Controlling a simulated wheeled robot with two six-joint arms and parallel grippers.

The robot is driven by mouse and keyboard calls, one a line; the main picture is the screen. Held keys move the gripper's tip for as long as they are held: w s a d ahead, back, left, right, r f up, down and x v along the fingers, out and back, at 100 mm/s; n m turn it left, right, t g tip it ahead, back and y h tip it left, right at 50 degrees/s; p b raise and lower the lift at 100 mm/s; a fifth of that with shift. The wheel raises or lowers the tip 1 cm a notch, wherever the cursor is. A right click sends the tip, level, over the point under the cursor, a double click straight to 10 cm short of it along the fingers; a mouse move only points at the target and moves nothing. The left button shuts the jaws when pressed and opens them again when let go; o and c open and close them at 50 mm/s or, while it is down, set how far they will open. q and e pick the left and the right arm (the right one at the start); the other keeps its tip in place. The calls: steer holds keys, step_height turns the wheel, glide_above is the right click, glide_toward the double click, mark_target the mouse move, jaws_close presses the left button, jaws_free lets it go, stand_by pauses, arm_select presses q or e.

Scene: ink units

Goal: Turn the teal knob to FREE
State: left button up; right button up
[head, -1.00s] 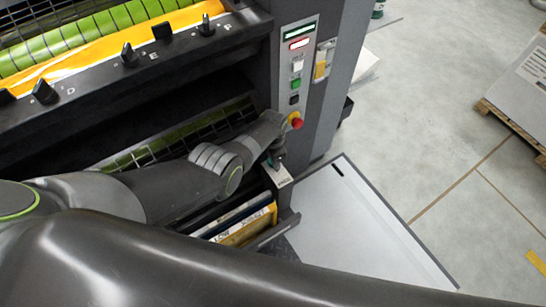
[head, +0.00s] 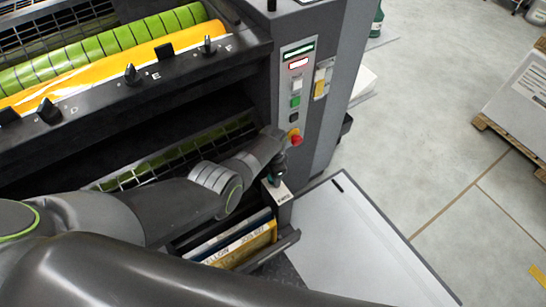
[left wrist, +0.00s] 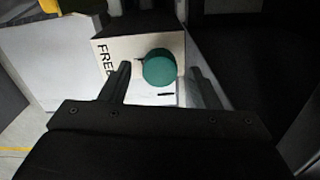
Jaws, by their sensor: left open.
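The teal knob (left wrist: 160,67) sits on a pale plate (left wrist: 105,80) in the left wrist view. The plate reads FREE to the left of the knob, with a short dark mark between the word and the knob. Another short dark line lies on the plate below the knob. My left gripper (left wrist: 159,70) is open, its fingers on either side of the knob; I cannot tell whether they touch it. In the head view the left gripper (head: 276,163) points down over the labelled plate (head: 281,194), and the knob is mostly hidden there.
A red button (head: 295,139) sits just above the gripper on the press's control strip (head: 299,75). A tray of folders (head: 245,243) stands below the plate. A large pale panel (head: 350,245) lies to the right.

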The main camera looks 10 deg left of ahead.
arm_select(q)
step_height(320, 180, up, 6)
steer(key=p, duration=0.4)
steer(key=shift+r, duration=0.25)
step_height(320, 180, up, 10)
steer(key=p, duration=0.3)
arm_select(e)
step_height(320, 180, up, 7)
steer(key=s, duration=0.2)
steer(key=shift+a+f, duration=0.1)
